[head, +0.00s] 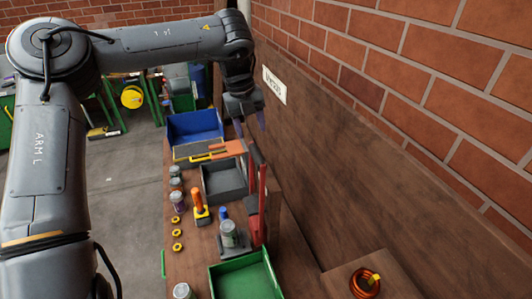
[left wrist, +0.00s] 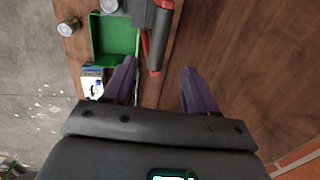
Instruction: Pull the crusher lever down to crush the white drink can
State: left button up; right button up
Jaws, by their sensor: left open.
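The crusher (head: 261,205) is a red upright frame on the bench beside the wall board. A whitish can (head: 229,234) stands on its base, and a can top shows at the upper edge of the left wrist view (left wrist: 110,5). The lever (head: 255,153) rises at the crusher's top with a dark grip; in the left wrist view the dark grip (left wrist: 158,38) with red parts lies ahead between the fingers. My left gripper (head: 251,130) is open and empty, above and beyond the lever, apart from it. Its purple fingers (left wrist: 159,68) are spread wide. My right gripper is not in view.
A green tray (head: 275,270) is at the near bench end. A grey bin (head: 203,183) and a blue bin (head: 173,128) stand farther back. Several cans and an orange-handled tool (head: 198,204) line the left side. The brick wall and wooden board (head: 350,160) bound the right.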

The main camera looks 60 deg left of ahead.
aim_at(256, 153)
pick_arm(q)
jog(key=f, duration=0.3)
jog(key=w+f+p, duration=0.1)
jog(key=f, duration=0.5)
jog(key=shift+w+d+f, duration=0.15)
jog(key=shift+w+f, duration=0.1)
jog(key=shift+f, duration=0.15)
grip_shut()
